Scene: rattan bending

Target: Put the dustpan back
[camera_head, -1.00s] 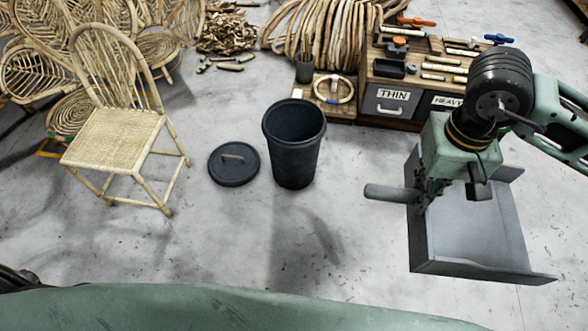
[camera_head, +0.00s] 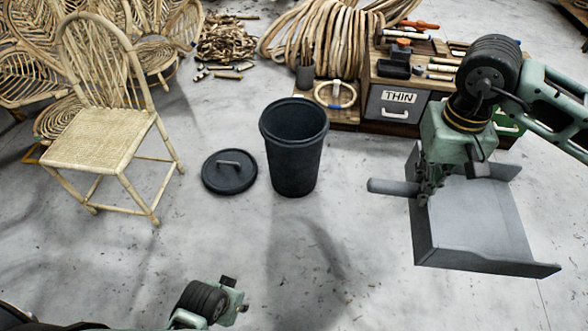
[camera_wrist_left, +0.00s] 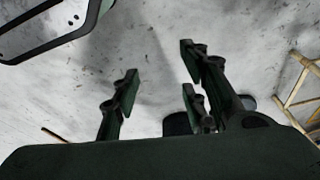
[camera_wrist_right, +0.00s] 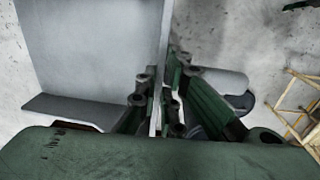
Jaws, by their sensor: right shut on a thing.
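The dustpan (camera_head: 480,225) is grey, with a flat pan, raised walls and a round handle (camera_head: 392,187) pointing left. It is at the right of the head view. My right gripper (camera_head: 424,190) points down and is shut on the dustpan's upright wall beside the handle. In the right wrist view the fingers (camera_wrist_right: 158,105) pinch this thin wall from both sides, with the pan (camera_wrist_right: 90,45) to the left. Whether the dustpan touches the floor I cannot tell. My left gripper (camera_head: 240,305) is low in the head view; its fingers (camera_wrist_left: 155,75) are apart and empty.
A black bin (camera_head: 293,160) stands upright and open mid-floor, its lid (camera_head: 229,172) lying to its left. A rattan chair (camera_head: 100,140) stands at left. A wooden bench with a drawer marked THIN (camera_head: 397,102) and rattan coils (camera_head: 320,40) are behind. The front floor is clear.

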